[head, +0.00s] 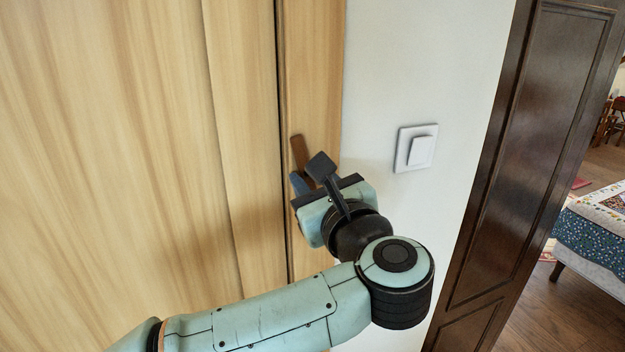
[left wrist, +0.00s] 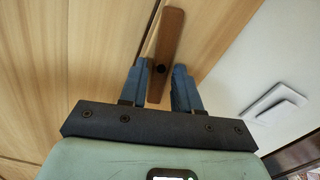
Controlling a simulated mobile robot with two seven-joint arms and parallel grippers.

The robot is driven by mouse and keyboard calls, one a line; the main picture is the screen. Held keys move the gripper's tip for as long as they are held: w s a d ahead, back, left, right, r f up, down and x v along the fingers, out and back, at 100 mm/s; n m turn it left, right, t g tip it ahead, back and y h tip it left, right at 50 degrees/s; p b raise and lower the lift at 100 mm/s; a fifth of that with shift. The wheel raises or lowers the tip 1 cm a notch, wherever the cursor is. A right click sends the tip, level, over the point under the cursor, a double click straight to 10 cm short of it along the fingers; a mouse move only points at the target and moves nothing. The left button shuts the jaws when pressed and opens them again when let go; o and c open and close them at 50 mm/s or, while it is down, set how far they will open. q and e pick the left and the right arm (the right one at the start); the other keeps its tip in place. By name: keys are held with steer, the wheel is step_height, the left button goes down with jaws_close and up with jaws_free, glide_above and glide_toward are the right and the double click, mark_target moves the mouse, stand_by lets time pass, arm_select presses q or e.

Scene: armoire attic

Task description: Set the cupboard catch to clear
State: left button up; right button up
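The cupboard catch is a small brown wooden bar (head: 300,150) on the narrow pale strip beside the door seam. In the head view its upper end shows and leans left; my gripper hides the lower part. In the left wrist view the catch (left wrist: 168,35) has a dark pivot and lies roughly along the strip, clear of the seam. My left gripper (head: 305,178) is at the catch. Its blue fingers (left wrist: 160,78) stand apart on either side of the catch's lower part, with slight gaps; contact is hard to tell. My right gripper is not in view.
The wooden cupboard door (head: 120,150) fills the left. A white light switch (head: 416,148) is on the wall just right of my gripper. A dark panelled door (head: 535,150) stands farther right, with a bed (head: 595,260) beyond it.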

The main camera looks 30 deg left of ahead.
arm_select(q)
jaws_close()
steer(key=shift+f+m+b, duration=0.2)
steer(key=shift+m+b, duration=0.6)
steer(key=shift+m, duration=0.2)
steer(key=shift+r+m, duration=0.1)
steer(key=shift+m, duration=0.3)
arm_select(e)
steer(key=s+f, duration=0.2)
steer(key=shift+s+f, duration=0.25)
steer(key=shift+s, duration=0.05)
arm_select(q)
steer(key=shift+o, duration=2.1)
jaws_free()
